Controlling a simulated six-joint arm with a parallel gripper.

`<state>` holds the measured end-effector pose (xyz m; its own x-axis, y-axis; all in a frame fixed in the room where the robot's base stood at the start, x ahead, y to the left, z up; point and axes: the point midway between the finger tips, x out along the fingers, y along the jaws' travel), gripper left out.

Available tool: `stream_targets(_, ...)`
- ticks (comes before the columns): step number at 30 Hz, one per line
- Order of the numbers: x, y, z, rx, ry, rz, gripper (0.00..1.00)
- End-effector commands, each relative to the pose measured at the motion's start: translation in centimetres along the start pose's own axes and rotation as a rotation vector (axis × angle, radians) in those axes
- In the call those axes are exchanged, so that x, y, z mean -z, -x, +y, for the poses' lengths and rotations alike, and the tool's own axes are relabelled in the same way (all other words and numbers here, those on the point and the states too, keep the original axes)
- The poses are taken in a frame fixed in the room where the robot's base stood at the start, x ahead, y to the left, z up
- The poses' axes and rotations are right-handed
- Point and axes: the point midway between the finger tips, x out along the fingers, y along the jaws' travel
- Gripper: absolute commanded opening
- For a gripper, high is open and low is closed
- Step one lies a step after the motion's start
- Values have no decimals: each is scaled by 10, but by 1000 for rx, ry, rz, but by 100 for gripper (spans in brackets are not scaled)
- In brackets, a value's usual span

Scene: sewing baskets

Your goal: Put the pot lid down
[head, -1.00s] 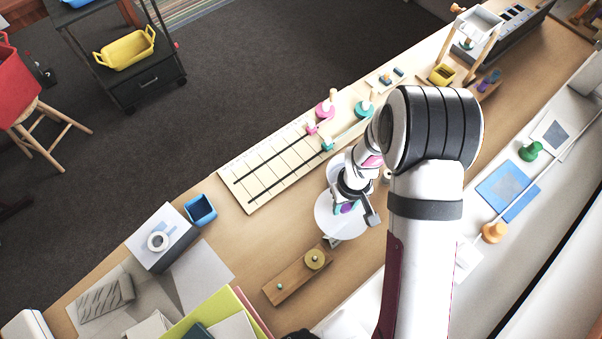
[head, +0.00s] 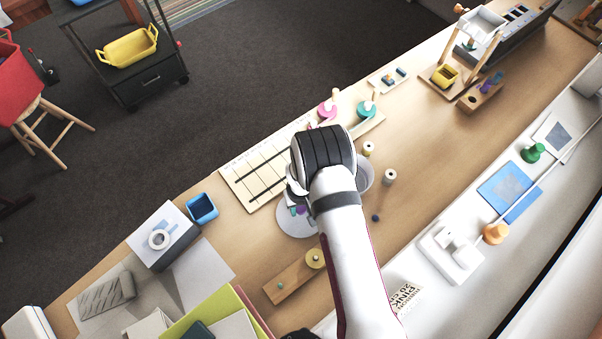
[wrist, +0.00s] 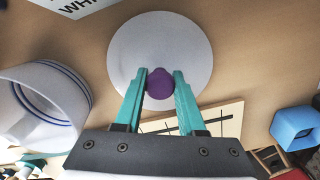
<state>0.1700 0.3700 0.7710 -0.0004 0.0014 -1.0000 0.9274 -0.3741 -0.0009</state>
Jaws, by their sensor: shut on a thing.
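The pot lid (wrist: 160,40) is a pale round disc with a purple knob (wrist: 160,84). My gripper (wrist: 160,75) has its teal fingers shut on the knob, one on each side. In the head view the lid (head: 292,226) shows left of my wrist, partly hidden by my arm; whether it touches the table I cannot tell. The white pot (wrist: 42,103) with blue rings stands at the left in the wrist view, beside the lid and apart from my fingers. In the head view the pot (head: 366,178) is mostly hidden behind my arm.
A ruled board (head: 255,180) lies behind the lid, and a blue container (head: 202,208) stands to its left. Small spools (head: 389,177) stand right of the pot. Bare table lies left of the lid.

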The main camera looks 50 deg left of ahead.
Motion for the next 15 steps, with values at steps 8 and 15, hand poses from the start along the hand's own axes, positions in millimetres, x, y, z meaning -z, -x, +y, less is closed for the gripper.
stream_targets(8,0,-1,0,0,0,0,69)
stream_targets(15,0,1,0,0,0,0,69)
